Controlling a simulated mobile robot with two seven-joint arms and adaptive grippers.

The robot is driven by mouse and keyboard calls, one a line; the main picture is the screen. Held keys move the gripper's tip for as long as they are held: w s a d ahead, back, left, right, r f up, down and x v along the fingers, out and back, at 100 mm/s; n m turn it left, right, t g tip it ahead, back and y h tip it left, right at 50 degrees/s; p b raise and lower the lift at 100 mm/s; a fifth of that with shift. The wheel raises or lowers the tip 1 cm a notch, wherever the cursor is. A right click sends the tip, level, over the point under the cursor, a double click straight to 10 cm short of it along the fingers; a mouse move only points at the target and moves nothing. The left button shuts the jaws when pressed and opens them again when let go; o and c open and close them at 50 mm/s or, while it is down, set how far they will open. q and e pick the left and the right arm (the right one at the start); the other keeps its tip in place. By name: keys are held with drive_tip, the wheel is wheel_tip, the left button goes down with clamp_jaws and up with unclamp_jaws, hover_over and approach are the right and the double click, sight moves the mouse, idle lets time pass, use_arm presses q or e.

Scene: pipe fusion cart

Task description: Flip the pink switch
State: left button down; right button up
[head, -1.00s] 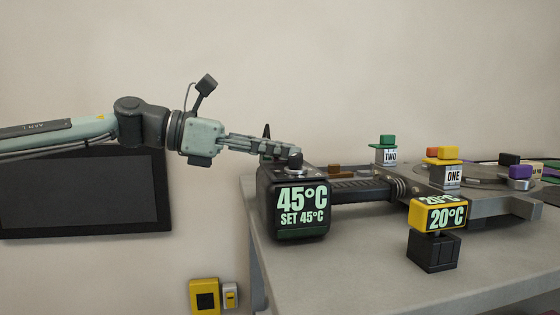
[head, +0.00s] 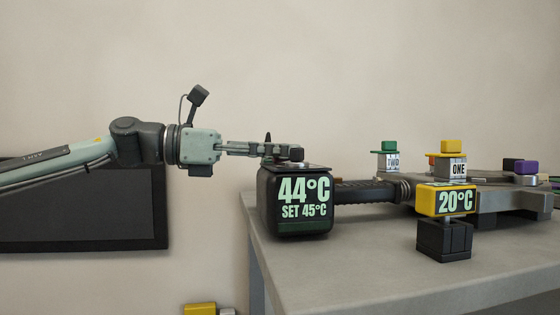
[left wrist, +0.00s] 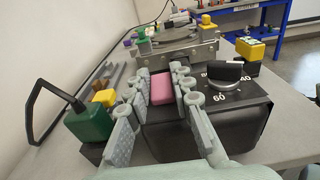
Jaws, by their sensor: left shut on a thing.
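The pink switch (left wrist: 162,88) is a small pink block on top of the black control box (left wrist: 170,140), seen in the left wrist view. My left gripper (left wrist: 161,82) has its fingers on either side of it and is shut on it. In the head view my left gripper (head: 285,152) reaches in level from the left, low over the top of the black box (head: 295,205); the pink switch is hidden there. The box's display (head: 304,197) reads 44°C, SET 45°C. My right gripper is in neither view.
A black dial knob (left wrist: 223,72) stands close right of my fingers. A green block (left wrist: 88,122) and a yellow block (left wrist: 105,97) lie left of them. A yellow 20°C display (head: 447,200) stands on the grey table (head: 380,265).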

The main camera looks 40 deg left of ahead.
use_arm(q)
drive_tip(key=shift+r, duration=0.1)
drive_tip(key=c, duration=1.3)
unclamp_jaws()
drive_tip(key=v, duration=1.2)
